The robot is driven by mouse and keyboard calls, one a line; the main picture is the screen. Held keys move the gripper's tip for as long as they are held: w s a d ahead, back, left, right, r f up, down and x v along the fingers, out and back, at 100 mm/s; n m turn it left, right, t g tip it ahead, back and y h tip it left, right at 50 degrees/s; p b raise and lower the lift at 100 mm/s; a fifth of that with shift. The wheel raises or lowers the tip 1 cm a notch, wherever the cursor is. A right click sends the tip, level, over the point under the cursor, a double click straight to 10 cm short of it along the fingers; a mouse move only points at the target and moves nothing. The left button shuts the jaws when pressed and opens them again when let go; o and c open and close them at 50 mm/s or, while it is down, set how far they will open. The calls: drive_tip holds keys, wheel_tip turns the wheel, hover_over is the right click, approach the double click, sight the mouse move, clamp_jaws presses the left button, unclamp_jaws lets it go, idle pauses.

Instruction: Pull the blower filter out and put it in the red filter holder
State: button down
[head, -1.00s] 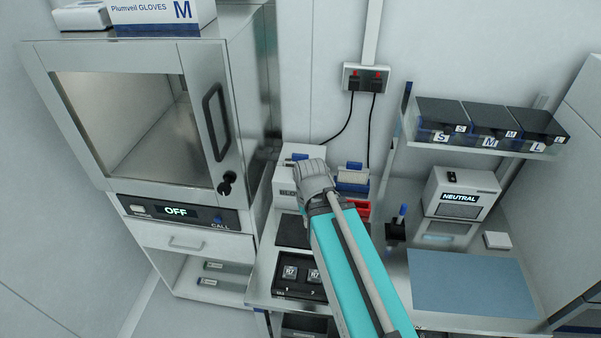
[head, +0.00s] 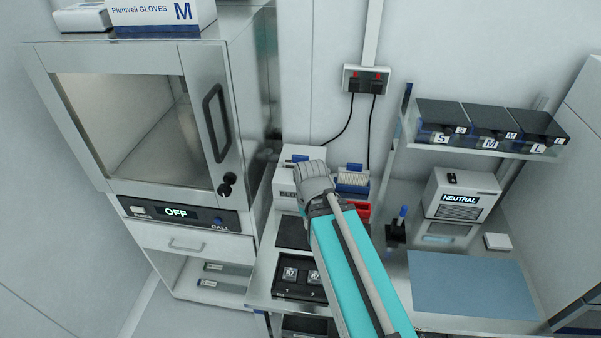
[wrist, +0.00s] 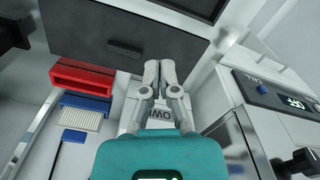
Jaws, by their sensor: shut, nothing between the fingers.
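The white blower box (head: 285,186) stands at the back of the bench; its label shows partly in the wrist view (wrist: 131,115). A blue tab (head: 299,157) shows on its top, apparently on the blower filter, whose body I cannot see. My gripper (head: 312,170) is over the blower's right part and hides some of it. In the wrist view my gripper (wrist: 160,72) has its fingertips together, with nothing between them. The red filter holder (head: 362,210) is right of my gripper, partly hidden by my arm; it also shows in the wrist view (wrist: 82,80).
A pale pleated filter in a blue frame (head: 352,178) stands behind the red holder, close to the blower's right side; its pleats show in the wrist view (wrist: 81,119). A steel chamber (head: 225,110) stands close on the left. A dark pad (head: 292,232) lies in front.

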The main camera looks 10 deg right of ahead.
drive_tip(key=c, duration=1)
unclamp_jaws()
drive_tip(key=shift+w, duration=0.1)
drive_tip(key=shift+o, duration=1.2)
drive_tip(key=shift+w+r, duration=0.2)
drive_tip(key=shift+o, duration=1.2)
drive_tip(key=w+d+r+m+p, duration=0.1)
drive_tip(key=w+r+m+p, duration=0.2)
drive_tip(key=w, duration=0.4)
drive_tip(key=w+d+r+m+p, duration=0.1)
drive_tip(key=w+r+m+p, duration=0.3)
drive_tip(key=w+m, duration=0.2)
drive_tip(key=shift+w+r+m+p, duration=0.2)
drive_tip(key=shift+w+m+p, duration=0.2)
drive_tip(key=shift+m, duration=0.6)
wheel_tip(320, 180, up, 7)
drive_tip(key=m+p, duration=0.7)
drive_tip(key=m, duration=0.4)
hover_over(301, 156)
drive_tip(key=shift+w+f+m, duration=0.1)
drive_tip(key=shift+m, duration=0.2)
drive_tip(key=shift+f, duration=0.15)
wheel_tip(301, 156, down, 14)
drive_tip(key=b, duration=1.4)
drive_tip(key=shift+r, duration=0.25)
